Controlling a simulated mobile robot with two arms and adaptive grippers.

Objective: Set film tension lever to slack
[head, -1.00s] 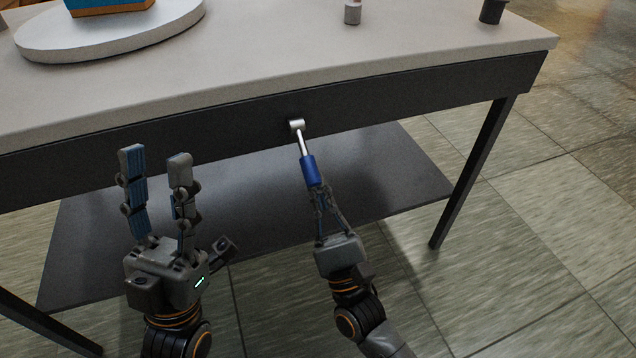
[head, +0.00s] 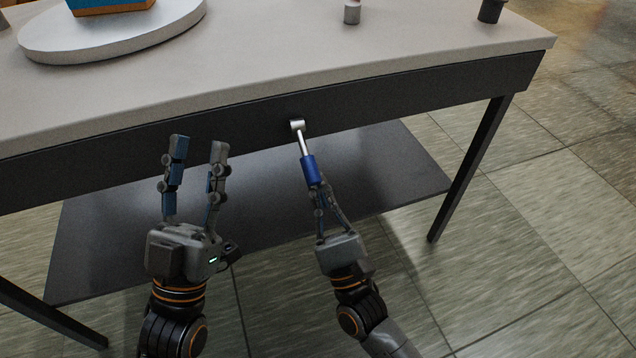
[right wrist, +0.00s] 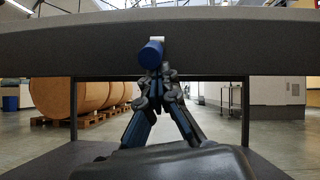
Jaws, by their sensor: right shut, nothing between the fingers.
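The film tension lever (head: 310,171) has a silver pivot and rod and a blue grip. It is mounted on the dark front edge of the table and hangs down, its lower end tilted slightly right. My right gripper (head: 319,190) is shut with its fingertips at the lower end of the blue grip; nothing shows between the fingers. In the right wrist view the blue grip end (right wrist: 151,54) is just above the closed fingertips (right wrist: 156,70). Whether they touch I cannot tell. My left gripper (head: 199,145) is open and empty, left of the lever, in front of the table edge.
The grey tabletop (head: 250,70) carries a round white platform (head: 100,40) with a blue and orange object, a small grey cylinder (head: 352,14) and a dark cup (head: 491,10). A dark lower shelf (head: 110,240) and table leg (head: 468,170) are below.

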